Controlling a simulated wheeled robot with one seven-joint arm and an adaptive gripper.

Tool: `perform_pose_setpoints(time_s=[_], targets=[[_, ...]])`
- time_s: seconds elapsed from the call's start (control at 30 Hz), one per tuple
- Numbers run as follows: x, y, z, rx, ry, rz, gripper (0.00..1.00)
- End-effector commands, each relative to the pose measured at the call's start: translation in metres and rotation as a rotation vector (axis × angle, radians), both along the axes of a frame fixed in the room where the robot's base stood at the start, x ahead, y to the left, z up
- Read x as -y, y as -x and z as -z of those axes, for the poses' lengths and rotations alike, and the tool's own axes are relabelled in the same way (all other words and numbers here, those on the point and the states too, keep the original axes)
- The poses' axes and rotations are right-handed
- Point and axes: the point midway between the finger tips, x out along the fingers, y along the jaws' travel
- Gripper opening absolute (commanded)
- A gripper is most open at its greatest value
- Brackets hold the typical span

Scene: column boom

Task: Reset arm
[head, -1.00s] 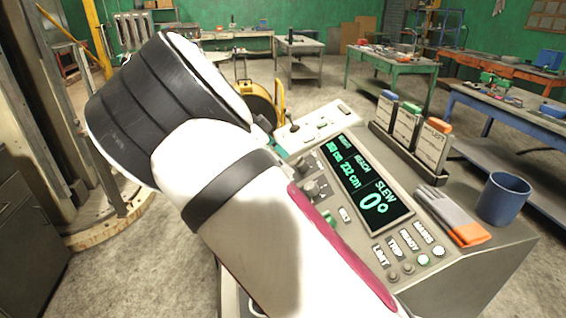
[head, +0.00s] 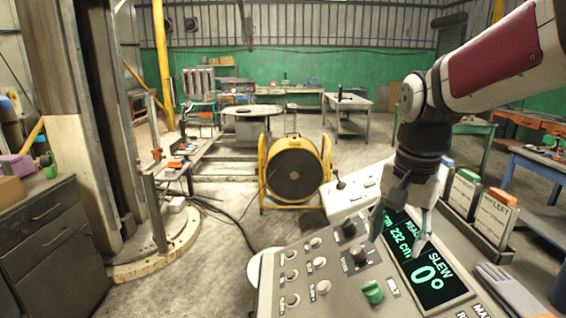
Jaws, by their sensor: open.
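My arm comes in from the upper right of the head view and bends down at a dark wrist. My gripper (head: 398,246) points down over the control console (head: 268,272), with its two fingers apart and nothing between them. It hangs in front of the display (head: 436,283), which shows 232 cm and SLEW 0°, and hides part of it. Black knobs (head: 357,254) and a green knob (head: 373,291) are just left of and below the fingers. I cannot tell whether the fingertips touch the panel.
Cards in a holder (head: 482,213) stand right of the gripper, and a grey glove (head: 508,291) lies at the console's right. A yellow drum fan (head: 294,170) stands behind the console. A drawer cabinet (head: 50,240) and a tall column (head: 80,120) are at left.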

Motion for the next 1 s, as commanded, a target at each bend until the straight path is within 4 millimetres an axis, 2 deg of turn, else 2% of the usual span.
perform_pose_setpoints(time_s=[0.03, 0.2, 0.4, 0.5, 0.7, 1.0], targets=[[0.002, 0.016, -0.008, 0.031, -0.016, -0.051, 0.5], [0.0, 0.065, -0.024, 0.129, -0.017, -0.251, 0.5], [-0.004, 0.12, -0.029, 0.245, 0.058, -0.474, 0.5], [-0.006, 0.141, -0.027, 0.287, 0.114, -0.565, 0.5], [-0.007, 0.165, -0.02, 0.327, 0.198, -0.673, 0.5], [-0.008, 0.168, -0.019, 0.331, 0.213, -0.691, 0.5]])
